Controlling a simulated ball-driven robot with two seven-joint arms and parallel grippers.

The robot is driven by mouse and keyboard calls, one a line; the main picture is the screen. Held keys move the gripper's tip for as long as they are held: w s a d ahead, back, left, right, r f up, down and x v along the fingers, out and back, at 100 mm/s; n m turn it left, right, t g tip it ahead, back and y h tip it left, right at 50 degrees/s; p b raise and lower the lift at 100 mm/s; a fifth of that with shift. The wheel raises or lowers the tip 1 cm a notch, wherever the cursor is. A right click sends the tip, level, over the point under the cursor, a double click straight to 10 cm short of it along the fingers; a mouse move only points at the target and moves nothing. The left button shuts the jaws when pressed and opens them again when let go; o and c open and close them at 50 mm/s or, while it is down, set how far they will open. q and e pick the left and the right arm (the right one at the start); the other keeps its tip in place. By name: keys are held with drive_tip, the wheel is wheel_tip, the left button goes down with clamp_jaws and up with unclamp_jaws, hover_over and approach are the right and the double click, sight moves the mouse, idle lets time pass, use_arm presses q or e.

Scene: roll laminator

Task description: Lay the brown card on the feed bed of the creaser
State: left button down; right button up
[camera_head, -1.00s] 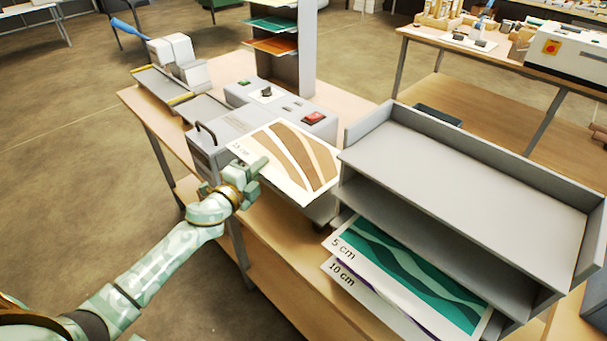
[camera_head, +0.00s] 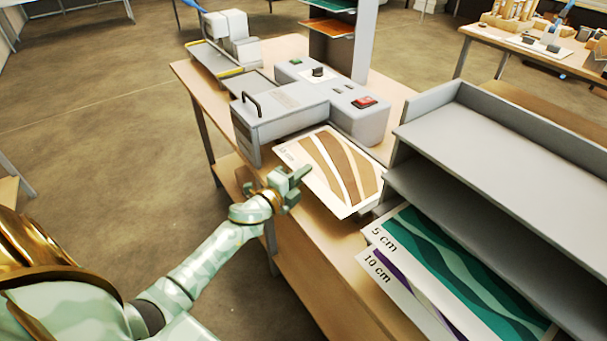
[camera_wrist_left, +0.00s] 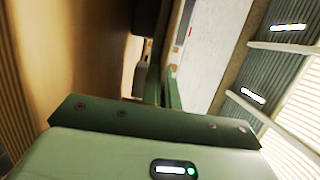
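The brown card (camera_head: 343,166), white-edged with brown and tan wavy bands, is at the near side of the grey creaser (camera_head: 290,108). It lies flat or nearly flat over the feed bed, covering most of it; I cannot tell whether it touches the bed. My left gripper (camera_head: 299,180) is at the card's near left edge, its fingers closed on that edge. In the left wrist view the fingers (camera_wrist_left: 163,88) are close together, with a pale surface beside them. My right gripper is not in view.
A grey shelf unit (camera_head: 470,135) stands close right of the card, with a green 5 cm card (camera_head: 440,265) and a 10 cm card (camera_head: 385,280) sticking out. The wooden table's (camera_head: 335,240) near edge runs below my left gripper. Another machine (camera_head: 230,45) stands at the far left.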

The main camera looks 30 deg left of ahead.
use_arm(q)
drive_tip(key=c, duration=1.7)
unclamp_jaws()
drive_tip(key=shift+f, duration=0.1)
